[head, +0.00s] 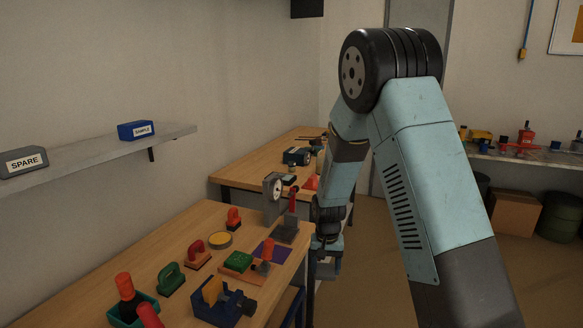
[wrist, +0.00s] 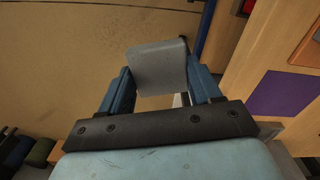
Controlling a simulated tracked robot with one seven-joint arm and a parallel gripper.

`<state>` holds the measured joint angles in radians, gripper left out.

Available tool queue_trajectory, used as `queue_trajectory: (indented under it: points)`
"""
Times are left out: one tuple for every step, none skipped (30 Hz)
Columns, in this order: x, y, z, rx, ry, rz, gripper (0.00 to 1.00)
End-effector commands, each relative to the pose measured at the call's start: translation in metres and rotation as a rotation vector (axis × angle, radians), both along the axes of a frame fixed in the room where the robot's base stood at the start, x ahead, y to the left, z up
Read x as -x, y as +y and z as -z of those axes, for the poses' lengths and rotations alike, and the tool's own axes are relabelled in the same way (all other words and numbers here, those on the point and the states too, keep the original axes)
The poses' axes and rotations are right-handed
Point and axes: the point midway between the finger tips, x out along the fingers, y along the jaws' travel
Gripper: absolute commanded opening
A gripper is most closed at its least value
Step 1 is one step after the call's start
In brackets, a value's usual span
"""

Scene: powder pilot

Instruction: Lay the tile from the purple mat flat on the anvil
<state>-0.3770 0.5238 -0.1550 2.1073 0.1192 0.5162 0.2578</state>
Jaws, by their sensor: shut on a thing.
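My gripper (head: 326,264) hangs past the right edge of the near bench, over the floor side. In the wrist view its two blue fingers (wrist: 161,86) are shut on a pale grey tile (wrist: 160,64), which sticks out beyond the fingertips. The purple mat (head: 281,253) lies on the bench to the left of my gripper; it also shows bare in the wrist view (wrist: 283,93). A dark grey block and plate (head: 285,231), seemingly the anvil, stands behind the mat beside a dial gauge (head: 273,186). I cannot make out its top clearly.
A green block (head: 237,262), an orange-topped piece (head: 264,254) and a blue fixture (head: 221,301) stand near the mat. A second bench (head: 235,176) stands behind. The floor right of the bench is open.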

Motion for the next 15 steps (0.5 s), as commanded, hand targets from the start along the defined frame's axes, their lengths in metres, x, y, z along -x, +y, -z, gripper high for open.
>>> queue_trajectory:
  points:
    - [-0.005, -0.015, 0.010, 0.000, 0.005, -0.004, 0.30]
    - [-0.009, -0.022, 0.015, 0.000, 0.004, -0.010, 0.30]
    - [-0.012, -0.032, 0.023, -0.002, 0.006, -0.020, 0.30]
    - [-0.014, -0.039, 0.028, -0.002, 0.007, -0.027, 0.30]
    - [-0.017, -0.047, 0.033, -0.004, 0.007, -0.034, 0.30]
    - [-0.020, -0.057, 0.041, -0.005, 0.008, -0.044, 0.30]
    - [-0.022, -0.064, 0.046, -0.006, 0.008, -0.051, 0.30]
    - [-0.024, -0.071, 0.051, -0.007, 0.008, -0.057, 0.30]
    - [-0.026, -0.080, 0.057, -0.008, 0.008, -0.066, 0.30]
    - [-0.028, -0.087, 0.062, -0.009, 0.008, -0.072, 0.30]
    - [-0.029, -0.092, 0.066, -0.011, 0.009, -0.079, 0.30]
    - [-0.030, -0.100, 0.072, -0.012, 0.010, -0.085, 0.30]
    - [-0.031, -0.105, 0.075, -0.012, 0.009, -0.091, 0.30]
    - [-0.032, -0.110, 0.078, -0.013, 0.009, -0.095, 0.30]
    - [-0.032, -0.115, 0.082, -0.014, 0.009, -0.101, 0.30]
